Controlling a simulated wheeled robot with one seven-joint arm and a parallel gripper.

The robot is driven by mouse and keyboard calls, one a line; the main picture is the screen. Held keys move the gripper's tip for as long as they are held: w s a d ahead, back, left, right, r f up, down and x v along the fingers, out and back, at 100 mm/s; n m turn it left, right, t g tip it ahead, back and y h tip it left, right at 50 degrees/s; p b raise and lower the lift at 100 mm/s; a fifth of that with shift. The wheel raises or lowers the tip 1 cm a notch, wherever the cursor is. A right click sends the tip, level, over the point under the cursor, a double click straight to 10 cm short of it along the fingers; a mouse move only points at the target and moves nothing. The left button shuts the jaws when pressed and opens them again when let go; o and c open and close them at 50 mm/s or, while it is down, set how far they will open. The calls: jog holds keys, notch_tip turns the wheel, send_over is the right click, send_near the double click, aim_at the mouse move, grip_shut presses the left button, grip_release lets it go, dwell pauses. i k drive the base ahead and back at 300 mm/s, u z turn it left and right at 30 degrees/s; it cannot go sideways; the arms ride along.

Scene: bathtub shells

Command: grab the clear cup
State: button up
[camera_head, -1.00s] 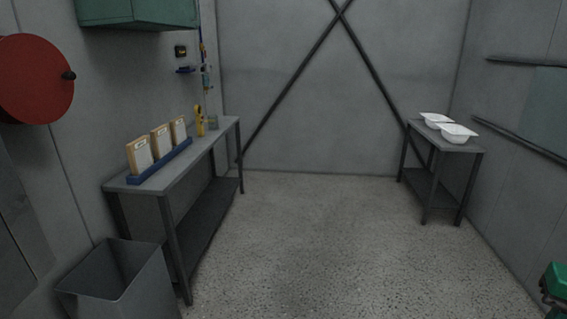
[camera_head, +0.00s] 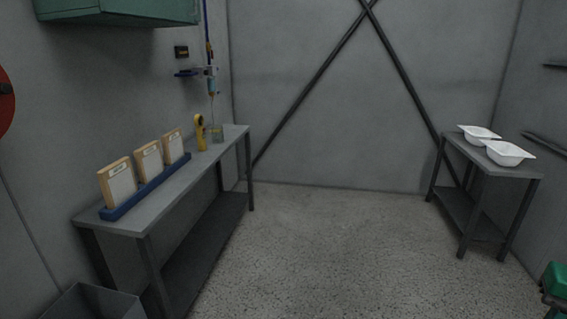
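A small clear cup (camera_head: 217,134) with a greenish tint stands near the far end of the left table (camera_head: 190,183). It is just right of a yellow tool (camera_head: 200,133) that stands upright on the same table. A hanging blue tool (camera_head: 212,84) on a cord is above the cup. My gripper is not in view.
A grey bin (camera_head: 92,303) is at the lower left. Two white tubs (camera_head: 508,154) sit on the right table (camera_head: 492,168). The floor (camera_head: 320,245) between the tables is clear.

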aim_at(217, 132)
jog(key=u, duration=0.2)
jog(key=i, duration=2.3)
jog(key=u, duration=0.25)
jog(key=i, duration=1.5)
jog(key=u, duration=0.1)
